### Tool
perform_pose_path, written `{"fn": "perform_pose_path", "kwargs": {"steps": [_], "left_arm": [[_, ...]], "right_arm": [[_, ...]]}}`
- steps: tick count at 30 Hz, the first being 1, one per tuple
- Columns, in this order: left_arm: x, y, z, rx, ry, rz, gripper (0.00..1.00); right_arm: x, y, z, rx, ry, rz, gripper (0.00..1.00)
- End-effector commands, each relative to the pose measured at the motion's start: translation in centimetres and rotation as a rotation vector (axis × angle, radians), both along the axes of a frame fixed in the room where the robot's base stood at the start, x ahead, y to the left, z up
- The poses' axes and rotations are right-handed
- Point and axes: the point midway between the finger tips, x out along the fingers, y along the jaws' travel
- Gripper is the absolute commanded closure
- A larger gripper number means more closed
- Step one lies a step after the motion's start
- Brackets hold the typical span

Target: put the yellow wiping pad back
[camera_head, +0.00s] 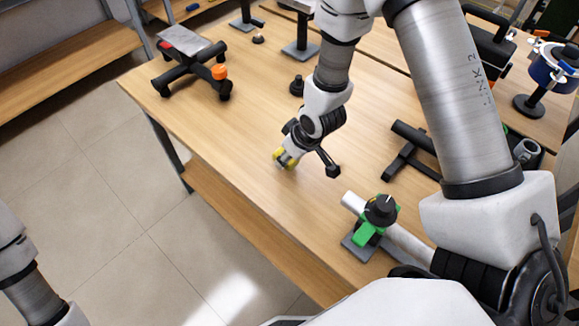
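The yellow wiping pad (279,153) is a small yellow piece near the middle of the wooden table, mostly hidden by my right gripper. I cannot tell whether the fingers are closed on the pad or whether the pad touches the table. My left arm shows only at the lower left edge, and its gripper is out of view.
A black stand with an orange knob (219,72) is at the far left of the table (215,130). A green clamp-like piece (364,236) on a grey plate stands near the front edge. A small black knob (297,86) stands behind my gripper. Bare table lies left of it.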

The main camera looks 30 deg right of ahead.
Motion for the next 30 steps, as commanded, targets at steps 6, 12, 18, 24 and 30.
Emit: {"fn": "perform_pose_path", "kwargs": {"steps": [6,12,18,24,30], "left_arm": [[0.0,0.0,-3.4,0.0,0.0,0.0,0.32],[0.0,0.0,-3.4,0.0,0.0,0.0,0.32],[0.0,0.0,-3.6,0.0,0.0,0.0,0.32],[0.0,0.0,-3.5,0.0,0.0,0.0,0.32],[0.0,0.0,-3.4,0.0,0.0,0.0,0.32]], "right_arm": [[0.3,-0.3,-3.5,-0.001,0.002,0.002,0.92],[0.3,-0.3,-3.5,-0.002,0.0,0.001,0.92],[0.2,-0.2,-3.9,-0.002,0.0,0.001,0.92],[0.3,-0.2,-3.8,-0.002,0.0,0.001,0.29],[0.3,-0.2,-3.6,-0.002,0.0,0.001,0.29]]}}
